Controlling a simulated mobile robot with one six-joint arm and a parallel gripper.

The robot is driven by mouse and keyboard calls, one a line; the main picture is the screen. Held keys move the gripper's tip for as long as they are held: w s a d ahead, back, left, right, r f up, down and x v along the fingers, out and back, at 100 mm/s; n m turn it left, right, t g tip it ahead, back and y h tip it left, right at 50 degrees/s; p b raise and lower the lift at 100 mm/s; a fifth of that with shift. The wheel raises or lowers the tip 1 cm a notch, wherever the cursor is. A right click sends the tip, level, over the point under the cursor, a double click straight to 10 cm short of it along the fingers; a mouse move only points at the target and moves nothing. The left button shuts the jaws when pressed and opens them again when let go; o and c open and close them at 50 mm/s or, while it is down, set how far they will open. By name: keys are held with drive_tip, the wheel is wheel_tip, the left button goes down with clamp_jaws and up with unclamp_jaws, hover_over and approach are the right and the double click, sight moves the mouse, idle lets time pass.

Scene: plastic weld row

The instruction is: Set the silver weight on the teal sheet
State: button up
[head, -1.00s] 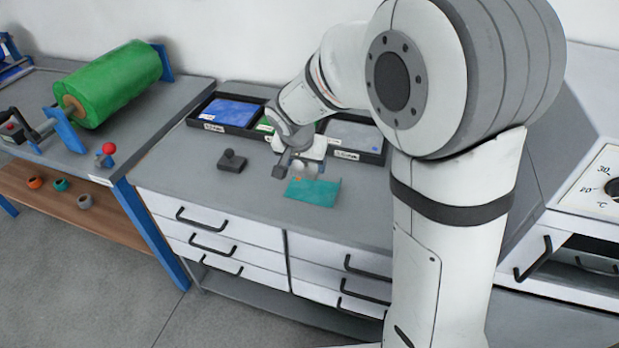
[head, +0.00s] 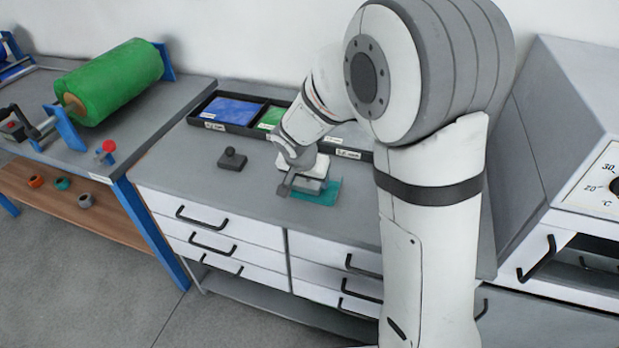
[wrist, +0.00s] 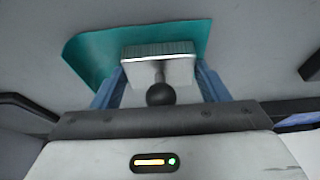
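The silver weight (wrist: 158,66) is a rectangular block with a stem and a dark ball knob. In the wrist view it sits between the two blue fingers of my gripper (wrist: 160,80), which appear to meet its sides. The teal sheet (wrist: 90,55) lies behind and under it, extending past the weight at both ends, farther on the left. In the head view my gripper (head: 306,184) is low over the teal sheet (head: 325,196) and hides part of it. I cannot tell whether the weight bears fully on the sheet.
A dark grey weight with a knob (head: 232,160) stands on the bench left of my gripper. Behind is a black divided tray (head: 240,129) with blue and green sheets. The bench front left of the sheet is clear. A green roll (head: 115,80) is farther left.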

drive_tip(key=o, duration=0.3)
drive_tip(key=shift+o, duration=0.2)
drive_tip(key=shift+r, duration=0.2)
drive_tip(key=p+v, duration=0.1)
drive_tip(key=v, duration=1.1)
drive_tip(key=s+d+n+g+y, duration=0.1)
drive_tip(key=s+d+n, duration=0.1)
drive_tip(key=s+d, duration=0.4)
drive_tip(key=s+d+n+g, duration=0.1)
drive_tip(key=s+d+n, duration=0.1)
drive_tip(key=s+d, duration=0.5)
drive_tip(key=s, duration=0.5)
drive_tip(key=shift+s+r+y, duration=0.35)
drive_tip(key=shift+y, duration=0.05)
drive_tip(key=shift+d, duration=0.1)
